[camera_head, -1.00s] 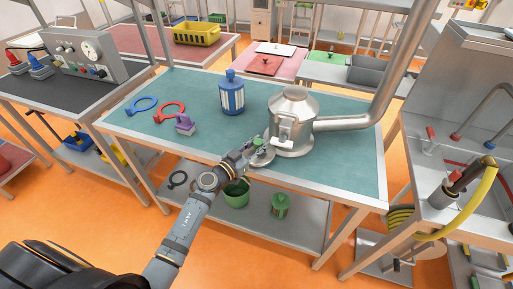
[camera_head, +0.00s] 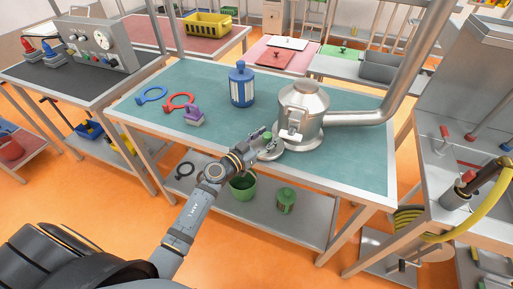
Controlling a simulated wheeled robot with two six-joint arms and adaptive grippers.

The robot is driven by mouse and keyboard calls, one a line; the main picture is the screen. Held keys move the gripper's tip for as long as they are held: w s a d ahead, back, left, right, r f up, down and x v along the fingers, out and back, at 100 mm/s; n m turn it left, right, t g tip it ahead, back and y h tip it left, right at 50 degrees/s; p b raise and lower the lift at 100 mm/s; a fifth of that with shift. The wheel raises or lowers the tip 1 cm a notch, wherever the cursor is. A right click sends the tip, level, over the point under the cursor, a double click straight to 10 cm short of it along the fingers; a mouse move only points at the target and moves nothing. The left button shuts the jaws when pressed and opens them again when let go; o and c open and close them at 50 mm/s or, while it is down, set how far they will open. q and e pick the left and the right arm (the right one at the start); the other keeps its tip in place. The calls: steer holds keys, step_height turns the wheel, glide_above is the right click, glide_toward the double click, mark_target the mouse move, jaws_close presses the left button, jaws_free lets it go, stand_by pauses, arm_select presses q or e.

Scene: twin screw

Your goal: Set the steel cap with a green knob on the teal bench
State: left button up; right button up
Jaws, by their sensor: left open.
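The steel cap (camera_head: 271,153) with a green knob (camera_head: 267,137) is at the front part of the teal bench (camera_head: 345,158), just left of the steel vessel's foot. It looks level and appears to rest on the bench top; my gripper hides part of it. My left gripper (camera_head: 262,139) is open, with its fingers beside the green knob. I cannot tell whether a finger touches the knob. My right gripper is not in view.
A steel vessel (camera_head: 301,112) with a thick pipe stands right of the cap. A blue-and-white canister (camera_head: 241,86), a purple block (camera_head: 194,116), a red ring tool (camera_head: 180,101) and a blue ring tool (camera_head: 151,94) are on the bench. The bench's front right is clear.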

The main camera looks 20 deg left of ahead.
mark_target(265, 141)
arm_select(q)
steer(key=v, duration=0.4)
steer(key=shift+s+d+p, duration=0.15)
steer(key=shift+s+p, duration=0.25)
steer(key=b+v, duration=0.1)
steer(key=v, duration=0.4)
steer(key=shift+s+d+b, duration=0.1)
steer(key=shift+b, duration=0.25)
steer(key=shift+o, duration=0.2)
steer(key=shift+s, duration=0.3)
